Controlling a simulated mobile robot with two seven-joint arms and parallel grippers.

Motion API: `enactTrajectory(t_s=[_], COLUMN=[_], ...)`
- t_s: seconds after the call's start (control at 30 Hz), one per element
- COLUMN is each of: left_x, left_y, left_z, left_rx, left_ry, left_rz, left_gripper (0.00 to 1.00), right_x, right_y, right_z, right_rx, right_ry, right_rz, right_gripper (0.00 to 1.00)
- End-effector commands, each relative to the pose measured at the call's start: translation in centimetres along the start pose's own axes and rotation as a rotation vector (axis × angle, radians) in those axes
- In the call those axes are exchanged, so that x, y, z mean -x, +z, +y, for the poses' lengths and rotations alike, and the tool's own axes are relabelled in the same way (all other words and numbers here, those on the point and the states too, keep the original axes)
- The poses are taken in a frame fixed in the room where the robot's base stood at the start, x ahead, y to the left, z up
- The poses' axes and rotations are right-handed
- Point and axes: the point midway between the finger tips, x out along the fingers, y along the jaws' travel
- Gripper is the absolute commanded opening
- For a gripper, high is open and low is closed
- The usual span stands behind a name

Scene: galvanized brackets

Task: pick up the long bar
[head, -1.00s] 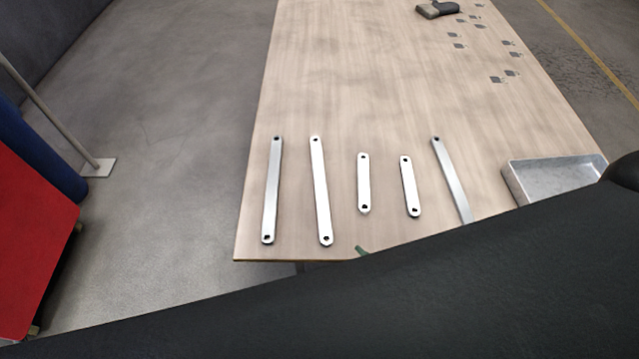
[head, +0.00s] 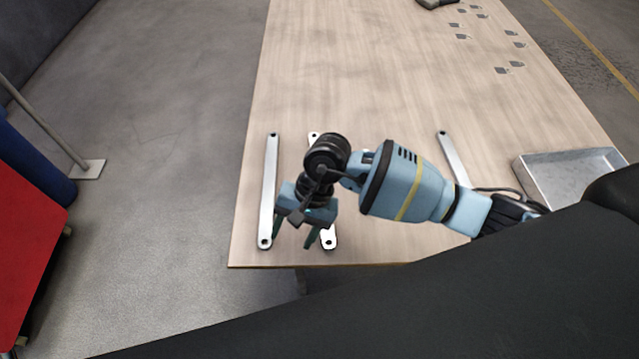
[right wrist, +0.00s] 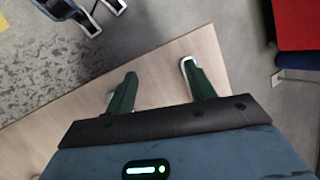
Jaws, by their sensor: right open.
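Three long bars show on the wooden table (head: 370,75) in the head view. The left long bar (head: 269,185) lies fully visible at the left edge. The second long bar (head: 329,239) shows only its two ends; my right gripper and wrist cover its middle. The third long bar (head: 453,158) is partly hidden by my arm. My right gripper (head: 296,236) is open, pointing down, its fingers over the area between the left and second bars. In the right wrist view its fingers (right wrist: 160,88) are spread and empty, with a pale bar end (right wrist: 186,62) beside the right-hand finger.
A metal tray (head: 570,172) stands at the table's right edge. Several small brackets (head: 502,70) lie at the far right, near a dark object (head: 436,3). A red object (head: 28,235) stands left of the table. The table's middle is clear.

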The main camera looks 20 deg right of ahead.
Motion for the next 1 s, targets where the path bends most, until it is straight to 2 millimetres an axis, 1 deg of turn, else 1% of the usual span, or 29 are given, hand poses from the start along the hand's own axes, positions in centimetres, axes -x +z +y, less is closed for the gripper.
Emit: enactTrajectory(t_s=[0.03,0.1,0.2,0.3,0.4,0.5,0.8,0.93,1.0], left_x=[-0.1,-0.2,-0.4,-0.4,-0.4,-0.4,-0.4,-0.3,-0.2], left_y=[0.2,0.3,0.4,0.4,0.4,0.4,0.7,0.8,0.8], left_z=[0.0,0.0,0.0,0.0,0.0,0.0,0.1,0.1,0.1], left_rx=[0.000,0.000,0.000,0.000,0.000,0.000,0.001,0.002,0.002], left_ry=[0.001,0.001,0.001,0.002,0.002,0.002,0.002,0.003,0.003], left_rz=[-0.003,-0.004,-0.005,-0.005,-0.005,-0.006,-0.011,-0.014,-0.015], left_gripper=[0.36,0.36,0.36,0.36,0.36,0.36,0.36,0.36,0.36], right_x=[1.1,2.7,4.7,5.8,6.1,6.0,3.7,3.6,3.2], right_y=[-2.4,-4.8,-7.0,-8.2,-8.4,-8.4,-9.2,-9.2,-9.3], right_z=[0.9,1.9,2.9,3.4,3.5,3.6,4.3,4.4,4.6], right_rx=[0.071,0.147,0.213,0.243,0.252,0.251,0.250,0.250,0.249], right_ry=[0.083,0.185,0.291,0.347,0.363,0.362,0.359,0.358,0.358], right_rz=[0.087,0.180,0.265,0.306,0.318,0.317,0.314,0.315,0.314], right_gripper=[0.55,0.55,0.55,0.55,0.55,0.55,0.55,0.55,0.55])
